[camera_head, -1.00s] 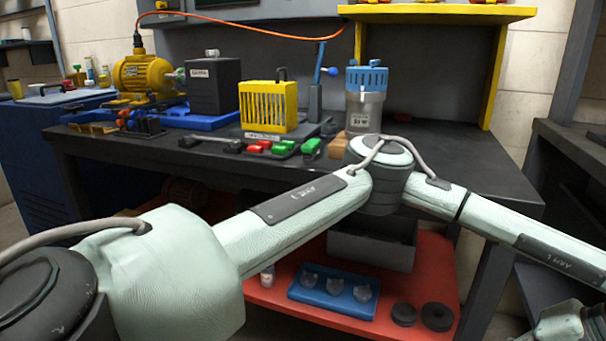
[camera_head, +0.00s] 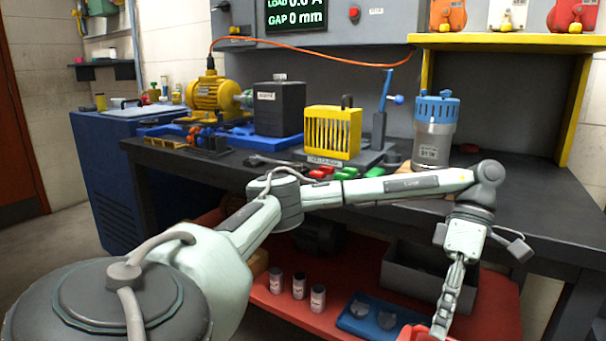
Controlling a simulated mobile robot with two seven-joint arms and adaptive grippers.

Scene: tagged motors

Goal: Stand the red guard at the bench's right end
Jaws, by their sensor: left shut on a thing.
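My left gripper (camera_head: 446,318) hangs at the end of my left arm, low in the picture in front of the bench's lower shelf. It is shut on a red piece (camera_head: 413,333), which looks like the red guard; the bottom edge of the picture cuts off most of it. The bench (camera_head: 535,205) has a dark top, and its right end is bare and lies up and to the right of the gripper. My right gripper is not in view.
A blue-capped grey motor (camera_head: 436,140) stands left of the bare end. A yellow slatted guard (camera_head: 332,132), a black box (camera_head: 279,108) and a yellow motor (camera_head: 215,93) stand farther left. Yellow shelf posts (camera_head: 575,120) rise behind. Cans (camera_head: 299,285) stand on the red lower shelf (camera_head: 500,305).

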